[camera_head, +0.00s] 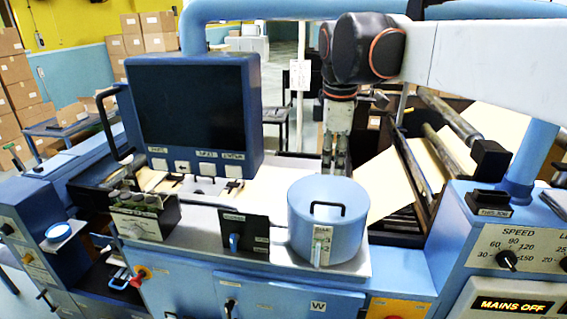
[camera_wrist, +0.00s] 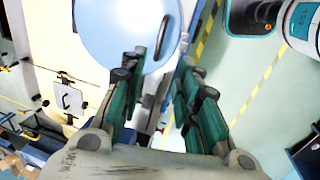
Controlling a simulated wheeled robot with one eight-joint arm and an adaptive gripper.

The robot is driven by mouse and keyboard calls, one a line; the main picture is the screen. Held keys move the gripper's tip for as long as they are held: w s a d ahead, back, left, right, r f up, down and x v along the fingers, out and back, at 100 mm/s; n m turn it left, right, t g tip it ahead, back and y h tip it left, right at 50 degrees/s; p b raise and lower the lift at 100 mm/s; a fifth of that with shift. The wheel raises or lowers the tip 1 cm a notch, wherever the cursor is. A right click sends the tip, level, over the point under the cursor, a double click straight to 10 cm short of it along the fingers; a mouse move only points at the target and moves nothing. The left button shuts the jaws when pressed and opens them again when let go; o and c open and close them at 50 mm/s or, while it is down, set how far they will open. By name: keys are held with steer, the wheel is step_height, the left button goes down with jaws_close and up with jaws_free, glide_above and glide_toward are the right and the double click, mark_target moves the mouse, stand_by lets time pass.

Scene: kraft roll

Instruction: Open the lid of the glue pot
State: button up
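The glue pot (camera_head: 322,246) is a blue cylinder on the grey top of the machine, right of centre in the head view. Its flat round lid (camera_head: 300,200) lies closed on it, with a black bar handle (camera_head: 327,207) on top. A small latch-like plate (camera_head: 321,246) is on its front. My gripper (camera_head: 335,172) hangs above and behind the pot, fingers pointing down. In the wrist view the lid (camera_wrist: 112,28) is at the top, its handle (camera_wrist: 161,38) near the left fingertip. My gripper (camera_wrist: 164,58) is open, with nothing between its fingers.
A dark monitor (camera_head: 192,105) stands left of the pot. A black switch panel (camera_head: 243,232) and a box with several bottles (camera_head: 143,214) are beside it. Rollers and a sloping paper web (camera_head: 415,165) lie to the right. A speed panel (camera_head: 515,250) is at far right.

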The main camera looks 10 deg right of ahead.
mark_target(328, 204)
steer(key=f, duration=0.4)
steer(key=w+f, duration=0.1)
steer(key=f, duration=0.3)
steer(key=w+f, duration=0.1)
steer(key=f, duration=0.3)
steer(key=shift+w+d+f+p, duration=0.2)
steer(key=shift+d+p, duration=0.15)
jaws_close()
